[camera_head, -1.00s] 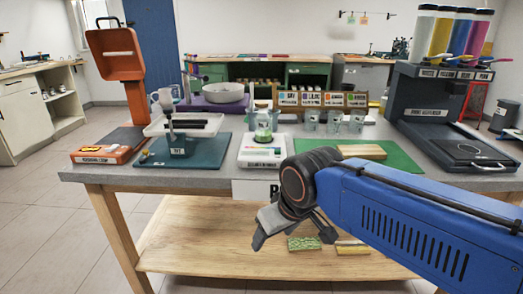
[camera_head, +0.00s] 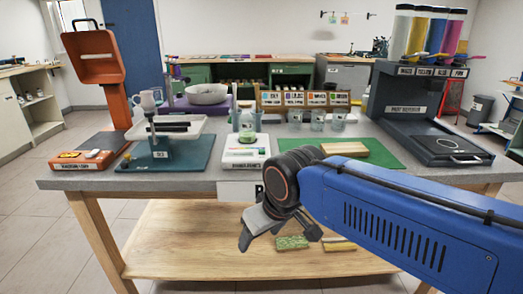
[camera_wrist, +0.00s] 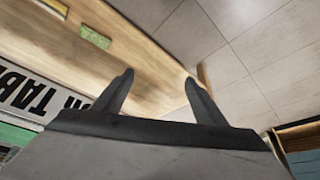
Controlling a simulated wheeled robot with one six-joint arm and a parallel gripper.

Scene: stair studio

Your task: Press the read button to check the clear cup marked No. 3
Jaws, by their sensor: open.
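No number is readable on the cup. My gripper (camera_head: 276,232) is open and empty, pointing down before the table's front edge, below the top. The wrist view also shows its spread fingers (camera_wrist: 159,80).
A dark dispenser (camera_head: 410,95) stands far right. The lower wooden shelf (camera_head: 190,240) holds a green piece (camera_head: 291,242).

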